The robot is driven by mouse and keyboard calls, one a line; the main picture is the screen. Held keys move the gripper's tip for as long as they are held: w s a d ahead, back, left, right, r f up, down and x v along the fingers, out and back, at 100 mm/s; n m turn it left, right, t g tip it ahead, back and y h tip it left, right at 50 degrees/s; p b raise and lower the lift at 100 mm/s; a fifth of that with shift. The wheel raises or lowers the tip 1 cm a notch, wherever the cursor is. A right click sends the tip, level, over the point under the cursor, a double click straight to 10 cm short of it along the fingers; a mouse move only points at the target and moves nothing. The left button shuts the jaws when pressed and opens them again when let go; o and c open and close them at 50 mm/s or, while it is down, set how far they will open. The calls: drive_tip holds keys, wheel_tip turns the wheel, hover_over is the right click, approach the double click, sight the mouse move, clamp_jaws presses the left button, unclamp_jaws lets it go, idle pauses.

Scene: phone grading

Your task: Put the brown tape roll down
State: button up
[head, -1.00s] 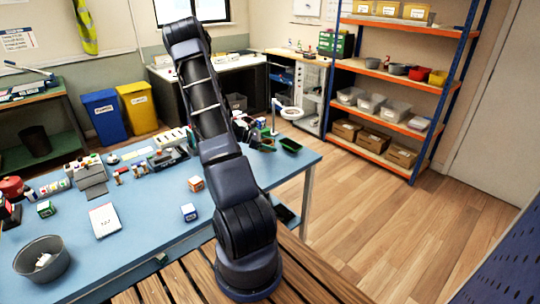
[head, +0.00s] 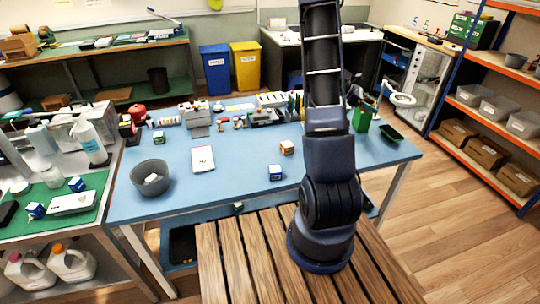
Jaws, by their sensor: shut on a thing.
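I cannot make out the brown tape roll in the head view. My gripper is not visible either; my arm rises from its base at the bottom centre and runs out of the top edge. The blue workbench (head: 235,203) stands in front of me. On it are a grey bowl (head: 151,184), a white sheet or booklet (head: 202,160), a small blue and white box (head: 275,173) and a small orange and white box (head: 287,147).
Several small items and grey devices line the bench's back edge. A green container (head: 363,117) and a dark green tray (head: 391,133) are at its right. A green mat (head: 88,220) lies on the left side table. The bench's front middle is mostly clear.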

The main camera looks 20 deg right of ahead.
drive_tip(key=w+a+n+t+h, duration=0.1)
drive_tip(key=w+a+n+t, duration=0.3)
drive_tip(key=a, duration=0.9)
drive_tip(key=n+t, duration=0.7)
drive_tip(key=t, duration=0.1)
hover_over(258, 162)
wheel_tip(258, 162, down, 20)
drive_tip(key=shift+r, duration=0.2)
drive_tip(key=shift+f, duration=0.1)
drive_tip(key=o, duration=1)
